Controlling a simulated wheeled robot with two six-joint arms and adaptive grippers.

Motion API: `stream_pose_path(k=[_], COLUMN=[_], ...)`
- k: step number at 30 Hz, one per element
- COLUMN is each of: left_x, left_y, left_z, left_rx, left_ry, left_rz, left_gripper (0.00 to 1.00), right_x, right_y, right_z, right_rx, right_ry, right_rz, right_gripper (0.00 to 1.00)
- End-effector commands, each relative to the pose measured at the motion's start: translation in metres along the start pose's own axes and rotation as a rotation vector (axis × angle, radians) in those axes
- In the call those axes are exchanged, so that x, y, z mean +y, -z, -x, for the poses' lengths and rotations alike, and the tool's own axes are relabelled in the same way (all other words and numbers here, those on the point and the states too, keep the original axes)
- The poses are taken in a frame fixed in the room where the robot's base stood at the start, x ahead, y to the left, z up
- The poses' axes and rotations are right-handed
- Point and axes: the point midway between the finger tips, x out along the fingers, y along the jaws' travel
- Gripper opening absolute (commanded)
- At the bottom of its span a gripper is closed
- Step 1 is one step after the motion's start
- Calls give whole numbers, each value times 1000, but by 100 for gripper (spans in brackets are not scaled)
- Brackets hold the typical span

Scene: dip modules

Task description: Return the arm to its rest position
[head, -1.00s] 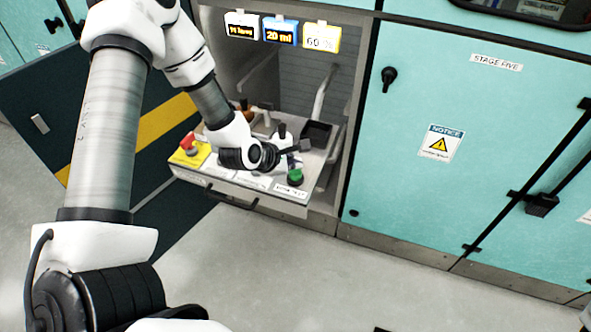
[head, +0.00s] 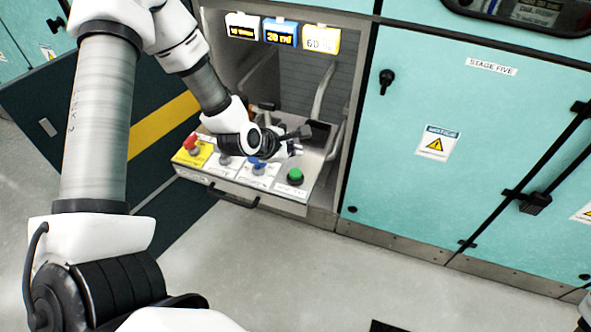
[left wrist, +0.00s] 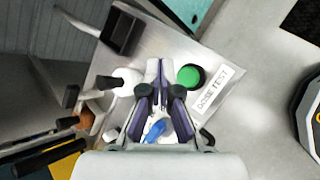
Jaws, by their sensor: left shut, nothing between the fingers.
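My left arm comes in from the left in the head view and reaches to the control panel (head: 215,178) in the open cabinet bay. My left gripper (head: 305,131) is over the panel, above and behind the blue knob (head: 258,165), and holds nothing. In the left wrist view the shut fingers (left wrist: 160,68) point across the panel beside the green button (left wrist: 191,77). The blue knob (left wrist: 154,130) shows between the finger linkages. The green button (head: 295,176) is uncovered in the head view. My right gripper is not in view.
A red button on a yellow base (head: 191,145) sits at the panel's left. Three display tags (head: 281,32) hang above. The dark cabinet door (head: 80,130) stands open at left. Closed teal doors (head: 440,90) are at right.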

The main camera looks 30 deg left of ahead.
Motion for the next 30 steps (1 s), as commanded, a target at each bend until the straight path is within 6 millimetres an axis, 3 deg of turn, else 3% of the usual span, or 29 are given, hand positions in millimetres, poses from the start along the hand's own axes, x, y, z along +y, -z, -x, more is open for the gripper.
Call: stream_pose_path(k=[14,17,20,25,27,30], left_x=[0,-8,-46,-166,-218,-280], left_y=[0,6,21,59,77,100], left_z=[0,-3,-15,-16,-4,24], left_rx=[0,12,60,184,205,160], left_ry=[0,16,94,351,486,688], left_rz=[0,0,-47,-242,-458,-866], left_gripper=[0,0,0,0,0,0], right_x=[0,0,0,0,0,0], right_y=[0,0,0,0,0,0], right_z=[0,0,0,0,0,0], right_rx=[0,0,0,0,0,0], right_ry=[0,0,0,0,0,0], right_rz=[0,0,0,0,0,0], right_gripper=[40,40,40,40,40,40])
